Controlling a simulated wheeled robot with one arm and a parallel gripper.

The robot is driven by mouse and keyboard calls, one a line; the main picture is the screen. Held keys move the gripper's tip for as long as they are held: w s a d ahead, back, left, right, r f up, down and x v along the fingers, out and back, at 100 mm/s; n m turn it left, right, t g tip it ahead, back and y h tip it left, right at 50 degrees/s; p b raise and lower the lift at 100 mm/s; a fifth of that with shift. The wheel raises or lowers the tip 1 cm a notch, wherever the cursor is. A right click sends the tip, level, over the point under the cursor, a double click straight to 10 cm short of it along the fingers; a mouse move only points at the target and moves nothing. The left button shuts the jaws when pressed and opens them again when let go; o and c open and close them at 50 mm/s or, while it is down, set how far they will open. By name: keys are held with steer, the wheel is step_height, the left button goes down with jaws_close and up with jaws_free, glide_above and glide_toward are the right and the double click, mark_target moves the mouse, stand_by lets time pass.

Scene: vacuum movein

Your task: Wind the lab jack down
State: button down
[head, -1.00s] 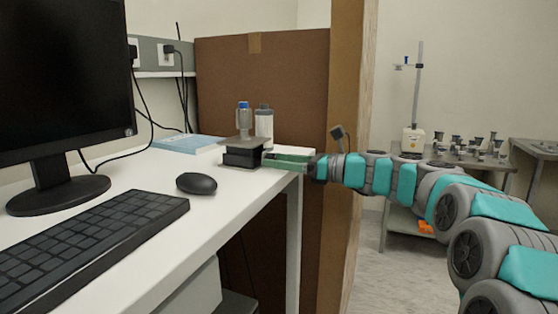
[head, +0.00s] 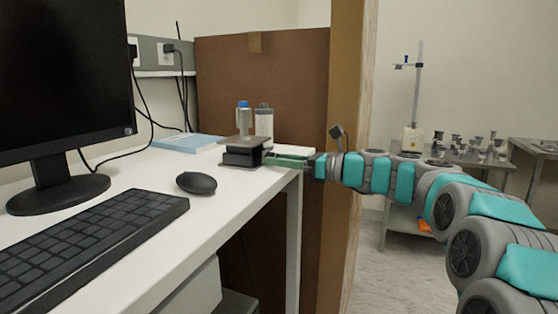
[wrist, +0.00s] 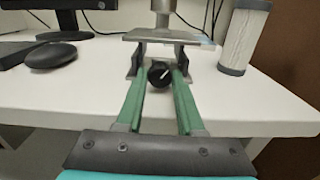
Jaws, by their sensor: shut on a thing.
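The lab jack (head: 241,152) stands near the right end of the white desk, with its flat grey top plate low over a dark body. In the wrist view the jack (wrist: 168,37) is straight ahead, with its black round knob (wrist: 160,74) facing me. A light line marks the knob's face. My gripper (wrist: 160,80) has its two green fingers on either side of the knob and is shut on it. It also shows in the head view (head: 272,158), reaching in from the right. A bottle with a blue cap (head: 244,121) stands on the jack's plate.
A white-grey cylinder (wrist: 244,38) stands close to the right of the jack. A blue book (head: 188,143), a mouse (head: 196,183), a keyboard (head: 95,238) and a monitor (head: 65,85) are on the desk. A brown panel (head: 262,85) rises behind.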

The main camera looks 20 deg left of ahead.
steer(key=shift+n, duration=1.6)
steer(key=c, duration=0.5)
jaws_free()
steer(key=shift+d, duration=0.1)
steer(key=d, duration=0.5)
steer(key=d+b, duration=0.1)
steer(key=d, duration=0.1)
steer(key=shift+s+d, duration=0.3)
